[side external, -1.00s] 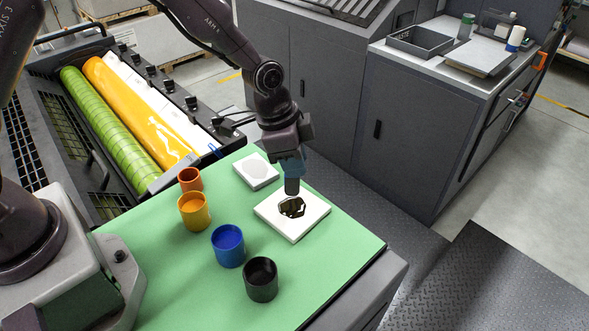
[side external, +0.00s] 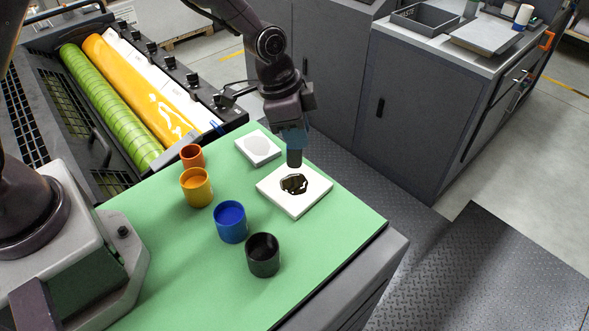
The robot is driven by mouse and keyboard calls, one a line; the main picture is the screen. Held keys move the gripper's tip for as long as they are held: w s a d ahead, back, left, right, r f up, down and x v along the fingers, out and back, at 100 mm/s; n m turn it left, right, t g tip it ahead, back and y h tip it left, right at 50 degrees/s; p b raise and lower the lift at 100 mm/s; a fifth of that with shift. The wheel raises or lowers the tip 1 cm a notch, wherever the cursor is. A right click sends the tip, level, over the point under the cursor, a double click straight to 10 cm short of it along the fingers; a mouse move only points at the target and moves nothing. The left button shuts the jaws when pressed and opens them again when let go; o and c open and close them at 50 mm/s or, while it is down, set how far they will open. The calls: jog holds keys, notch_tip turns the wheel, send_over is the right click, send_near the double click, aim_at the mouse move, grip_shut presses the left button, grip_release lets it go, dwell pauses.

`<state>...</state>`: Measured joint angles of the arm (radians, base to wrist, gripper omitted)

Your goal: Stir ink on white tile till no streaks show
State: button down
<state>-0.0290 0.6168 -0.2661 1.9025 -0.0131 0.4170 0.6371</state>
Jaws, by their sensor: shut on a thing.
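A white square tile (side external: 318,198) lies on the green bench top. On it is an irregular patch of dark ink (side external: 293,184), blackish with brownish and pale uneven areas in it. My gripper (side external: 294,150) is above the tile's far side, pointing down, and is shut on a dark, stubby tool (side external: 294,159). The tool's lower end shows just behind the ink patch in the picture; I cannot tell whether it touches the tile. A second white tile (side external: 272,155) with a pale grey round patch lies at the back, left of my gripper.
Orange-red (side external: 192,156), yellow (side external: 196,187), blue (side external: 230,222) and black (side external: 263,255) cups stand in a row left of the tile. The green bench top (side external: 340,235) is clear in front of the tile. Green and yellow press rollers (side external: 140,95) lie at the back left.

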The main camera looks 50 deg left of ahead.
jog(key=shift+r, duration=0.7)
jog(key=shift+f, duration=3)
jog(key=shift+a, duration=0.15)
